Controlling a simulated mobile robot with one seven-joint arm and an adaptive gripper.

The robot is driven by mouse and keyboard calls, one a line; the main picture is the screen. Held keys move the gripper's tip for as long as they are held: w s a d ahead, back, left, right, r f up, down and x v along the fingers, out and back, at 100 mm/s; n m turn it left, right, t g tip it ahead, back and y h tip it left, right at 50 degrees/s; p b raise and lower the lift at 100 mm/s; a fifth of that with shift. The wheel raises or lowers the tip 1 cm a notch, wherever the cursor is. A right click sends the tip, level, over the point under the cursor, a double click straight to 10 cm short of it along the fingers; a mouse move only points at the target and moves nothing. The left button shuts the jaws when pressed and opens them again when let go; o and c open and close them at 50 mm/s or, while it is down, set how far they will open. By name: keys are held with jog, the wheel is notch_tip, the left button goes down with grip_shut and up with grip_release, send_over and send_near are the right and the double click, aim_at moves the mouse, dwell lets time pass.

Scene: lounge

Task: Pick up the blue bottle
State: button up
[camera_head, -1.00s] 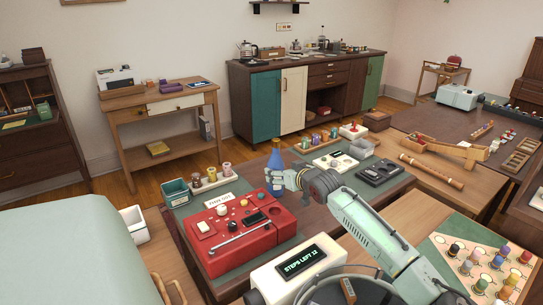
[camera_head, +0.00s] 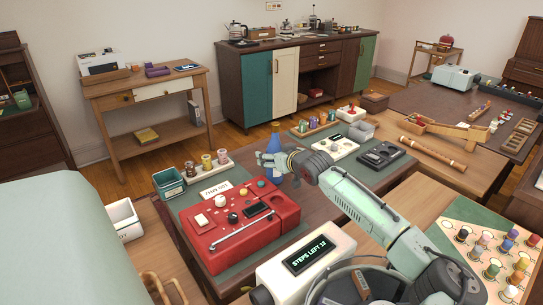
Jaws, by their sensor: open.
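The blue bottle (camera_head: 275,142) stands upright on the dark table, with a narrow neck. My gripper (camera_head: 262,159) is open and lies in front of the bottle in this view, hiding part of its body. Its fingers point to the left, with the fingertips just left of the bottle. I cannot tell whether the fingers touch the bottle or how far apart in depth they are.
A red console (camera_head: 238,222) stands in front of the bottle. A tray of spools (camera_head: 207,168) and a teal box (camera_head: 169,182) are to the left. A white panel (camera_head: 333,148) and a dark device (camera_head: 381,155) lie to the right. A white display box (camera_head: 300,262) is nearer.

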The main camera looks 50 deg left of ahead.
jog(key=shift+d+r, duration=0.15)
grip_shut()
dwell(0.8)
